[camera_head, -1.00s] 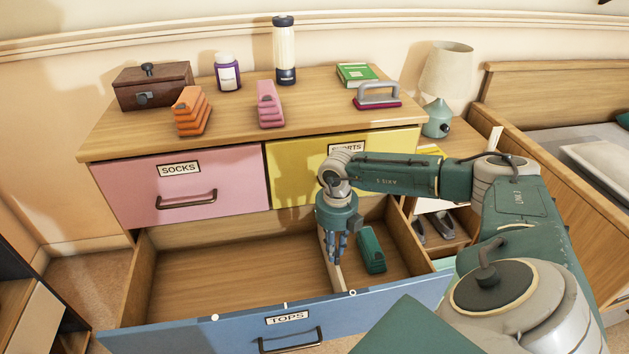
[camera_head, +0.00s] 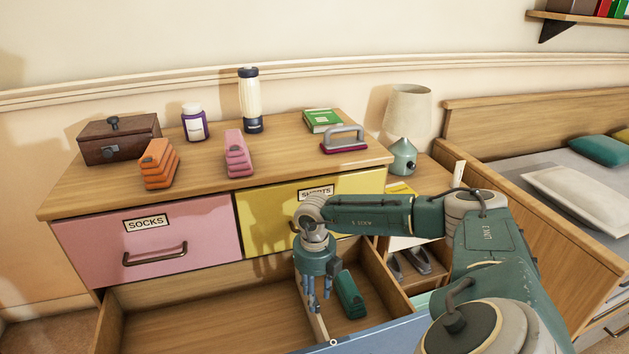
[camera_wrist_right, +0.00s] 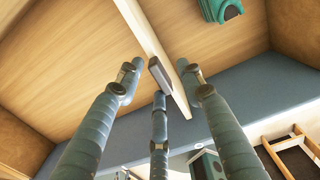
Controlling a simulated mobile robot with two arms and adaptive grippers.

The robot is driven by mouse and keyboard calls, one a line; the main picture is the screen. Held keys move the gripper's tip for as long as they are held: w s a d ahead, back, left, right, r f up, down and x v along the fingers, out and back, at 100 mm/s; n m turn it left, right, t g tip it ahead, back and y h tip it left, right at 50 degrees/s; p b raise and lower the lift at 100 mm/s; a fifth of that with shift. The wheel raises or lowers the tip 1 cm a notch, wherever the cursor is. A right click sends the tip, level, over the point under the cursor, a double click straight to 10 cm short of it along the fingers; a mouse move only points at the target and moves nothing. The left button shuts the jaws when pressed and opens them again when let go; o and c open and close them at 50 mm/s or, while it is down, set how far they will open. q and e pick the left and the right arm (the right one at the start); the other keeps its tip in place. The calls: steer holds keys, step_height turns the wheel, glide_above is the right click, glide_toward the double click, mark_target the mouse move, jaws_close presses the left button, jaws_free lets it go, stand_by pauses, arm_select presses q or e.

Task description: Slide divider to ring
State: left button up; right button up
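The divider (camera_head: 318,326) is a thin pale wooden board standing upright in the open lower drawer, left of a folded green garment (camera_head: 350,294). My right gripper (camera_head: 318,302) points down into the drawer at the divider. In the right wrist view, its fingers (camera_wrist_right: 160,84) are spread on both sides of the divider (camera_wrist_right: 150,38), with gaps visible. A small white ring (camera_head: 333,342) shows on the drawer's front rim, near the divider's front end. My left gripper is out of view.
The drawer floor (camera_head: 190,318) left of the divider is bare. The pink socks drawer (camera_head: 100,240) and yellow shorts drawer (camera_head: 262,222) above are closed. A box, bottles and folded clothes stand on the dresser top (camera_head: 285,160). A lamp (camera_head: 405,125) stands right.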

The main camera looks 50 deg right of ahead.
step_height(320, 180, up, 12)
stand_by(0.4)
steer(key=shift+f, duration=0.1)
stand_by(0.4)
